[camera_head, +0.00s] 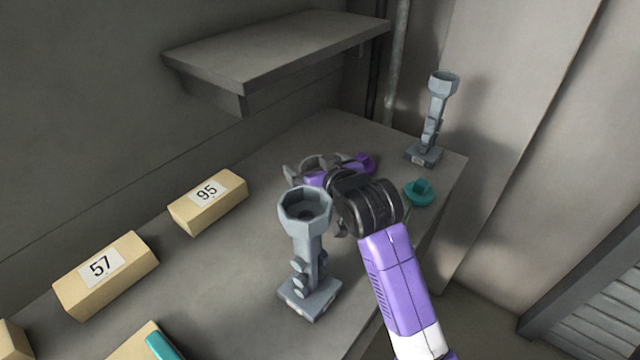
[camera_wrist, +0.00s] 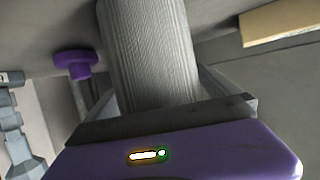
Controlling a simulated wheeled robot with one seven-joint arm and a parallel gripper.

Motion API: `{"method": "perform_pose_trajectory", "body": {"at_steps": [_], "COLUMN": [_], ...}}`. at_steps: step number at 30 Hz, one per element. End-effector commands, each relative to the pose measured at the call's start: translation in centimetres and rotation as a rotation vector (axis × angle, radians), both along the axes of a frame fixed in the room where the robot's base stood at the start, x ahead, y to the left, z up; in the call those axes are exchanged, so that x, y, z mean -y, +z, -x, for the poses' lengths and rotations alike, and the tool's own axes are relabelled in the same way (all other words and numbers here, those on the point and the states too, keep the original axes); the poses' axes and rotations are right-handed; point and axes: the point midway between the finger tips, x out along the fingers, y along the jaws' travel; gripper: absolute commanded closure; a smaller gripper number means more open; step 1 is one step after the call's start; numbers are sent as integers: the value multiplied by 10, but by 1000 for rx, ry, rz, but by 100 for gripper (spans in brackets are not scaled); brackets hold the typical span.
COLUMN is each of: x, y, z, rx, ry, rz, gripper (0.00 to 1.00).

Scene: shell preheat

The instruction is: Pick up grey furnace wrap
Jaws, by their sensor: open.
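The grey furnace wrap (camera_wrist: 150,55) is a ribbed, rounded grey piece in the middle of the wrist view. It stands in front of my gripper (camera_wrist: 168,95), between the two open fingers, with one finger on each side. I cannot tell whether either finger touches it. In the head view, my gripper (camera_head: 318,172) is low over the far part of the bench. A grey curved part (camera_head: 322,159), which looks like the wrap, shows just behind it. My gripper and wrist hide most of it.
A grey stand with a cup top (camera_head: 305,235) rises close in front of my gripper. Another stand (camera_head: 432,125) is at the far right corner. A purple knob (camera_head: 366,162) and teal knob (camera_head: 419,192) are nearby.

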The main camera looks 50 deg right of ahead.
Motion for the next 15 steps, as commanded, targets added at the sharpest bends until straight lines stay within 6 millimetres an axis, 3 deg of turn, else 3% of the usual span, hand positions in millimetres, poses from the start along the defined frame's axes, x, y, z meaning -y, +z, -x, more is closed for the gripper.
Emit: {"method": "perform_pose_trajectory", "body": {"at_steps": [6, 15], "x": [0, 0], "y": [0, 0], "z": [-1, 0], "rx": [0, 0], "ry": [0, 0], "rz": [0, 0], "gripper": [0, 59]}}
